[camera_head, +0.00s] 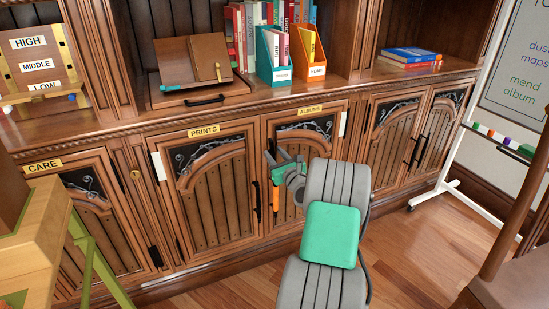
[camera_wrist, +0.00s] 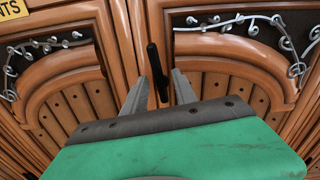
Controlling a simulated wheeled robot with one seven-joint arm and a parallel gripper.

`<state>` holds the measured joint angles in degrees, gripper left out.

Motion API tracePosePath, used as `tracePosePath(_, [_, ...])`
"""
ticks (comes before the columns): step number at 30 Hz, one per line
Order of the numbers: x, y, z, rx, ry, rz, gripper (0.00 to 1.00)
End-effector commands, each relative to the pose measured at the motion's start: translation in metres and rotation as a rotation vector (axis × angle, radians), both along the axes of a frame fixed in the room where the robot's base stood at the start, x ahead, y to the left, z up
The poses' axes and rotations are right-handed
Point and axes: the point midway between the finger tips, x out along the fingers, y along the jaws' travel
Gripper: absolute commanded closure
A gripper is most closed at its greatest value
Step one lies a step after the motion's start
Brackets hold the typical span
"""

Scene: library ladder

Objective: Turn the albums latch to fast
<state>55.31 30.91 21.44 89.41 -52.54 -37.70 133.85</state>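The albums door (camera_head: 305,165) is a shut wooden cabinet door under the ALBUMS label (camera_head: 310,110), with dark scrollwork at its top. In the wrist view, a dark upright bar (camera_wrist: 154,60) stands near the seam beside the PRINTS door; I cannot tell whether it is the albums latch or a handle. My gripper (camera_wrist: 160,78) is open, with one grey finger on each side of the bar's lower part; contact cannot be told. In the head view my gripper (camera_head: 272,158) is before the albums door's left edge, and my arm hides part of that door.
The PRINTS door (camera_head: 215,190) is shut on the left, with a dark handle (camera_head: 256,200) at its right edge. An orange upright piece (camera_head: 276,198) shows below my gripper. A stool (camera_head: 45,225) stands at left, a whiteboard (camera_head: 515,80) at right.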

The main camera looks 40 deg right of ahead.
Motion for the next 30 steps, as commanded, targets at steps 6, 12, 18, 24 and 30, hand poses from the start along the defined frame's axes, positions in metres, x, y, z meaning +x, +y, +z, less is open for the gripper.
tracePosePath(6, [0.0031,-0.0007,0.0007,-0.001,0.000,0.000,0.66])
tracePosePath(12, [0.0030,-0.0006,0.0006,-0.002,0.001,0.000,0.79])
tracePosePath(18, [0.0029,-0.0006,0.0005,-0.002,0.001,0.001,0.95])
tracePosePath(24, [0.0029,-0.0005,0.0005,-0.002,0.002,0.001,1.00])
tracePosePath(30, [0.0028,-0.0004,0.0005,-0.002,0.002,0.001,1.00])
